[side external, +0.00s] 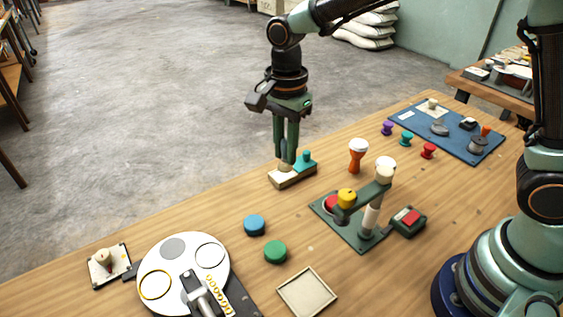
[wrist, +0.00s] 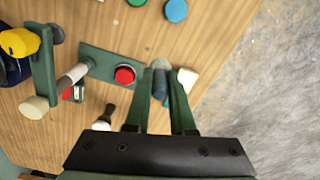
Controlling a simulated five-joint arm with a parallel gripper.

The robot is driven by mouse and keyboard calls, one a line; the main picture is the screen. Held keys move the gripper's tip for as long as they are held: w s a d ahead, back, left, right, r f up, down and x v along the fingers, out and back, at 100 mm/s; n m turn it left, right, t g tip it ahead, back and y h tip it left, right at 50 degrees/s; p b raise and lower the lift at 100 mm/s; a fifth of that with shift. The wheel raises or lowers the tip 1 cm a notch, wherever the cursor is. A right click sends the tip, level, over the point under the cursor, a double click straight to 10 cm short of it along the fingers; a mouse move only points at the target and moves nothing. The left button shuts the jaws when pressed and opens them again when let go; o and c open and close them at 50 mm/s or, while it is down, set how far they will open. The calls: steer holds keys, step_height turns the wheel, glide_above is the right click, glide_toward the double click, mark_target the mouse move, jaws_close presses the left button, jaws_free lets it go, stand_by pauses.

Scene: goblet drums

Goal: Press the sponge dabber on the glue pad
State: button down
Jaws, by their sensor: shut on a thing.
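My gripper (side external: 286,158) points straight down at the far edge of the table. It is shut on the sponge dabber (side external: 285,168), whose small rounded tan end shows just below the fingertips. In the wrist view the dabber (wrist: 160,65) is a greyish shape between the fingers. The glue pad (side external: 292,177) is a low block with a cream face and a teal part with a knob at its right. The dabber is over the cream face at the left; I cannot tell whether they touch. In the wrist view the fingers hide much of the pad (wrist: 187,77).
An orange stamp with a white top (side external: 358,155) stands to the right. A green stand with an arm and red button (side external: 360,215) is nearer. Blue (side external: 254,225) and green (side external: 275,251) discs lie in front, left of it. A white turntable (side external: 183,275) is front left.

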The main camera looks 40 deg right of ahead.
mark_target(285, 138)
step_height(285, 138, up, 6)
steer(key=shift+w+d, duration=0.1)
steer(key=shift+w, duration=0.1)
steer(key=shift+w+d+f, duration=0.95)
steer(key=shift+w+f, duration=0.5)
steer(key=shift+f, duration=1.25)
steer(key=shift+w+d+f, duration=1)
steer(key=shift+w+f, duration=0.4)
steer(key=shift+f, duration=1.25)
steer(key=shift+w+d+f, duration=0.95)
steer(key=shift+w+f, duration=0.5)
steer(key=shift+f, duration=1.25)
steer(key=shift+f, duration=0.65)
step_height(285, 138, up, 7)
steer(key=shift+r, duration=0.1)
